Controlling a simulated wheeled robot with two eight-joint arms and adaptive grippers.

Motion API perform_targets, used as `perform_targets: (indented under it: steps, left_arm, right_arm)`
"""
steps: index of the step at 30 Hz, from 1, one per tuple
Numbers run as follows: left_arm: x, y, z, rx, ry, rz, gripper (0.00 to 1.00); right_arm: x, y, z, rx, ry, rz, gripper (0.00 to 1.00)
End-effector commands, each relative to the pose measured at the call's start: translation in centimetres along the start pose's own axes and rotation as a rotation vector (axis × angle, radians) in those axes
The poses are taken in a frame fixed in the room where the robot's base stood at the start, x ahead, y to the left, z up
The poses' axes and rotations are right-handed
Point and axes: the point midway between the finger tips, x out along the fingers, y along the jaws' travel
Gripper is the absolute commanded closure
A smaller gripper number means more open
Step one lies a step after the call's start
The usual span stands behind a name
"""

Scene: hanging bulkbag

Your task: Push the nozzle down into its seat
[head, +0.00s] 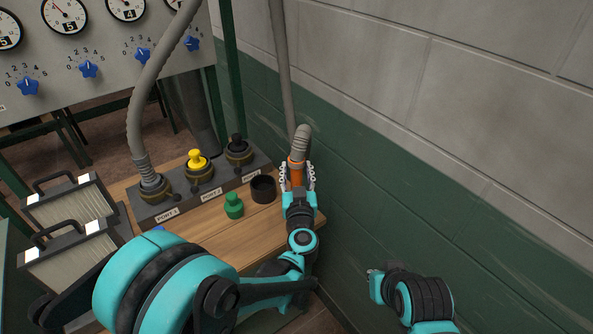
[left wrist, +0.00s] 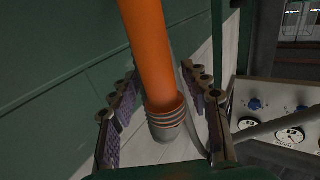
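The orange nozzle (head: 297,173) hangs on the end of a grey ribbed hose (head: 302,138), near the wall at the table's right end.
A green knobbed cap (head: 234,205) and an open black cup (head: 263,188) stand on the wooden table (head: 262,225) in front of the block. The green and grey wall (head: 400,180) is close on the right. Filter boxes (head: 70,210) stand at left; a gauge panel (head: 100,50) is behind.

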Motion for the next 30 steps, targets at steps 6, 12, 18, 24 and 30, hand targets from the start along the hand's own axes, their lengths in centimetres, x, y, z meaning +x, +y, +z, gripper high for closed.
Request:
perform_targets:
  steps: [6, 12, 18, 24, 30]
  left_arm:
    - [0.0, 0.0, 0.0, 0.0, 0.0, 0.0, 0.49]
    - [-1.1, 0.1, 0.0, 0.0, 0.0, 0.002, 0.49]
    - [-5.2, 0.1, 0.0, 0.0, 0.0, 0.004, 0.49]
    - [-9.3, 0.1, 0.0, 0.0, 0.0, 0.004, 0.49]
    - [-11.6, 0.1, 0.0, 0.0, 0.0, 0.001, 0.49]
  right_arm:
    - [0.0, 0.0, 0.0, 0.0, 0.0, 0.0, 1.0]
    - [0.0, 0.0, 0.0, 0.0, 0.0, 0.0, 1.0]
    - [0.0, 0.0, 0.0, 0.0, 0.0, 0.0, 1.0]
    - [0.0, 0.0, 0.0, 0.0, 0.0, 0.0, 1.0]
    - [0.0, 0.0, 0.0, 0.0, 0.0, 0.0, 1.0]
